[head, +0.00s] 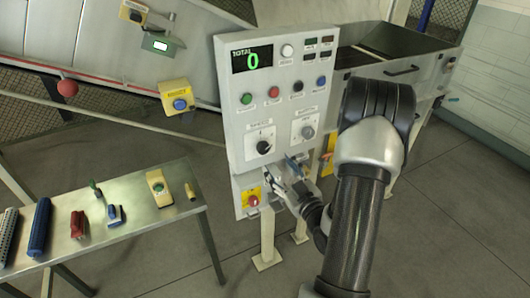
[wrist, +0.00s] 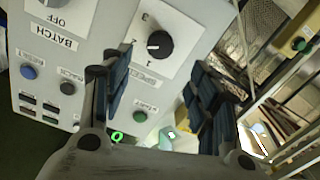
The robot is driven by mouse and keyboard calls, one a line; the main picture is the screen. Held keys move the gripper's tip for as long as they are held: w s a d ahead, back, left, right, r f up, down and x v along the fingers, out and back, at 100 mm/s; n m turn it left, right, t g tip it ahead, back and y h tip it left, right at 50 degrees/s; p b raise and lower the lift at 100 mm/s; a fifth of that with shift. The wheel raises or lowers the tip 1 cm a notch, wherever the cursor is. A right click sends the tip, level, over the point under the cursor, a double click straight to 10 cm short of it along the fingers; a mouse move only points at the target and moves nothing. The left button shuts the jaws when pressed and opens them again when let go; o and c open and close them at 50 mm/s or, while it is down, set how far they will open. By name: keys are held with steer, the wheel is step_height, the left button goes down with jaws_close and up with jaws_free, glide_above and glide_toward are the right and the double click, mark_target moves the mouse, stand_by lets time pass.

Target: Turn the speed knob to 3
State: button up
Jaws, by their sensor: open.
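The speed knob (head: 264,147) is a round black knob on a white plate, on the lower left of the grey control panel (head: 233,108). In the wrist view the knob (wrist: 159,43) is turned around, with the digits 3 and 1 readable beside it. A pale pointer mark shows on its left side there; I cannot tell the exact setting. My gripper (head: 283,184) is just below and to the right of the knob in the head view. In the wrist view my gripper (wrist: 162,78) is open and empty, its fingers apart from the knob.
The batch knob (head: 307,132) is right of the speed knob. A row of coloured buttons, including a red one (head: 274,92), is above. A red stop button (head: 253,200) on yellow is below. The display (head: 252,59) reads 0. A tool table (head: 140,225) stands left.

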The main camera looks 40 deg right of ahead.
mark_target(265, 149)
steer(key=x, duration=1)
steer(key=c, duration=1.1)
